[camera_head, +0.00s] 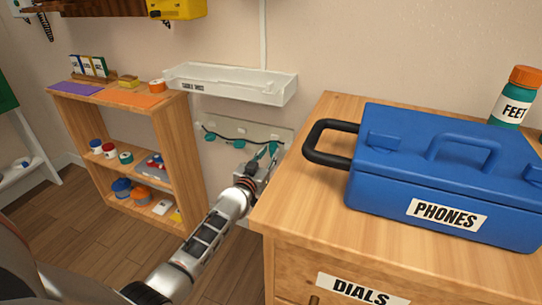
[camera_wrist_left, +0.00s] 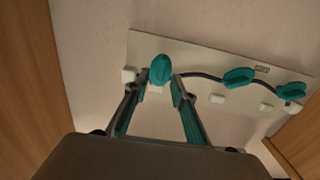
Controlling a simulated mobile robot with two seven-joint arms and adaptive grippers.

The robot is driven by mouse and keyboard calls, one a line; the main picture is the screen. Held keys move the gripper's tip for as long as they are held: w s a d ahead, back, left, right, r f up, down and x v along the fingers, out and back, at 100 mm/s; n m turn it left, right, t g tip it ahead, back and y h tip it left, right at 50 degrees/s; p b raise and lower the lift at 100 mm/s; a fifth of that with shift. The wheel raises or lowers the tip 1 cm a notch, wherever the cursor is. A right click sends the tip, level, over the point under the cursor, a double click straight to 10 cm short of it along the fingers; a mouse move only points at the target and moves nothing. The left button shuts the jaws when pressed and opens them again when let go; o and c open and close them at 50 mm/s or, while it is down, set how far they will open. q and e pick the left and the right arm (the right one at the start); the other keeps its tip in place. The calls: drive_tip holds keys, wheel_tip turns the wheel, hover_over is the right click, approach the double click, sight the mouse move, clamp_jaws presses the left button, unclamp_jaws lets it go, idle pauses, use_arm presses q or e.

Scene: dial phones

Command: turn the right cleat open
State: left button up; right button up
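A pale wall panel (camera_head: 225,128) carries three teal cleats and a dark cord. The left cleat (camera_head: 209,137) and middle cleat (camera_head: 239,144) are clear of my arm. The right cleat (camera_head: 273,147) is at my left gripper (camera_head: 262,158), partly covered by it. The left wrist view shows the panel the other way round, with the right cleat (camera_wrist_left: 161,69) at the left. There the left gripper (camera_wrist_left: 156,88) has its two fingers apart, with the cleat at the gap between their tips. I cannot tell whether they touch it. My right gripper is not in view.
A white wall tray (camera_head: 230,83) hangs just above the panel. A wooden cabinet (camera_head: 300,215) with a blue case (camera_head: 440,170) on top stands close at the right of my arm. A wooden shelf unit (camera_head: 185,135) stands at the left.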

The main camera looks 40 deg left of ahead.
use_arm(q)
drive_tip(key=shift+w+a+r, duration=0.1)
drive_tip(key=shift+w, duration=0.15)
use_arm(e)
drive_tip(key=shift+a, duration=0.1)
use_arm(q)
clamp_jaws()
